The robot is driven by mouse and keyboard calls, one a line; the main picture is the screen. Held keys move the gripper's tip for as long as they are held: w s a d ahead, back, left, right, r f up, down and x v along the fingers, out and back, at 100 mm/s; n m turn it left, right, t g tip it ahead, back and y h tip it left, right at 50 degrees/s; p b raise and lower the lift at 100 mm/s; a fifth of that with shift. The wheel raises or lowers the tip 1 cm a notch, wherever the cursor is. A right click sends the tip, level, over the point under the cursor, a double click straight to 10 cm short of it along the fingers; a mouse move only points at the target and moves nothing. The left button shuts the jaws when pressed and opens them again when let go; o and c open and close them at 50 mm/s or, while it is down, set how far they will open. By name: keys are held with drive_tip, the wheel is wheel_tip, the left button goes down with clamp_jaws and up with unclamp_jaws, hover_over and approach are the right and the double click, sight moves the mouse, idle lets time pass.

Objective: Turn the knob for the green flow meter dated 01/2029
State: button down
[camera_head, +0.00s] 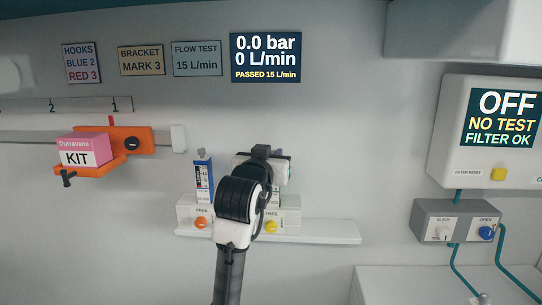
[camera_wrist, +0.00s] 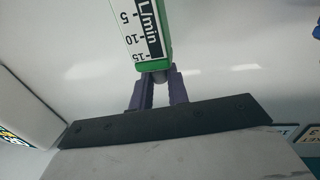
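A green flow meter (camera_wrist: 122,12) with an L/min scale shows upside down in the wrist view; no date is readable on it. A small grey knob (camera_wrist: 159,76) sits at its 15 end. The purple fingers of my gripper (camera_wrist: 160,84) stand on either side of this knob, very close to it; whether they press on it is unclear. In the head view my gripper (camera_head: 268,164) is in front of the right-hand meter, and my arm hides most of it; only a green-edged strip (camera_head: 276,196) shows. A blue flow meter (camera_head: 204,182) stands upright to its left.
Both meters stand on a white wall ledge (camera_head: 330,232). An orange knob (camera_head: 201,222) and a yellow knob (camera_head: 271,227) are below them. A display (camera_head: 265,57) reads 0.0 bar, 0 L/min. A pink kit box (camera_head: 85,149) is left; a grey valve box (camera_head: 459,222) is right.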

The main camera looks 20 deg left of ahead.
drive_tip(key=shift+d+n+y, duration=0.15)
drive_tip(key=shift+n+y, duration=0.25)
drive_tip(key=shift+y, duration=0.3)
drive_tip(key=n+g+y, duration=0.1)
drive_tip(key=y, duration=0.1)
drive_tip(key=n+g+y, duration=0.1)
drive_tip(key=n+y, duration=0.2)
drive_tip(key=y, duration=0.1)
drive_tip(key=shift+w+d+g, duration=0.2)
drive_tip(key=shift+d+g, duration=0.2)
drive_tip(key=shift+w+d+n+g+y, duration=0.1)
drive_tip(key=shift+w+n+g+y, duration=0.05)
drive_tip(key=shift+n+g+y, duration=2.5)
drive_tip(key=shift+y, duration=0.25)
drive_tip(key=c, duration=1.4)
unclamp_jaws()
drive_tip(key=shift+o, duration=0.2)
